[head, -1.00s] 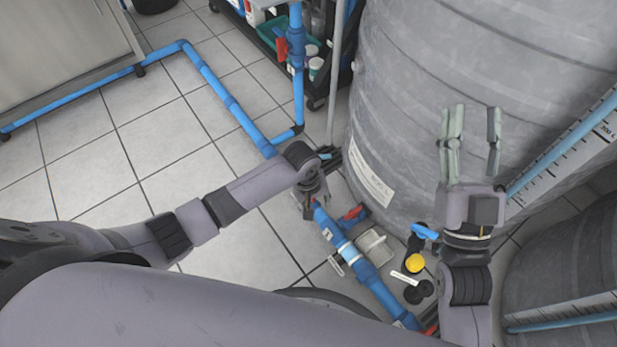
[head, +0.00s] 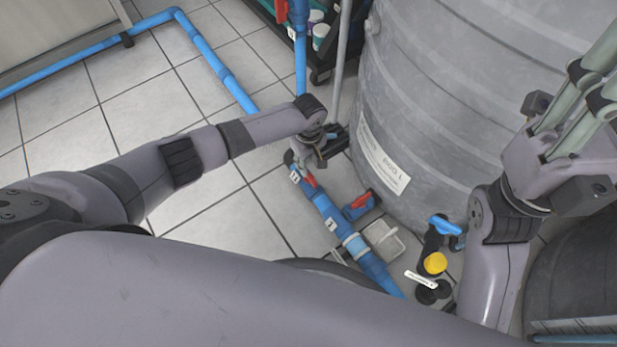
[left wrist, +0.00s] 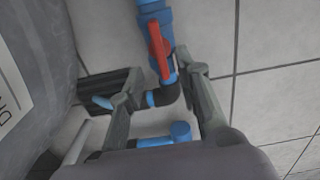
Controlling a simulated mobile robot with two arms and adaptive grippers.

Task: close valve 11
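Valve 11 is a blue pipe valve with a red handle (head: 310,180) and a small "11" label (head: 295,177), on the floor pipe left of the big grey tank. The red handle also shows in the left wrist view (left wrist: 159,48), lying roughly along the pipe. My left gripper (left wrist: 165,74) is open, its two fingers apart on either side of the pipe near the handle's lower end. I cannot tell whether they touch it. In the head view its fingers are mostly hidden by the wrist. My right gripper (head: 592,85) is raised at the right, open and empty, its tips cut off.
The grey tank (head: 450,110) stands close behind the pipe. Another red-handled valve (head: 358,205), a blue-handled valve (head: 445,225) and a yellow cap (head: 435,263) are to the right. A grey post (head: 341,70) and a shelf stand behind. Floor tiles (head: 225,190) at left are clear.

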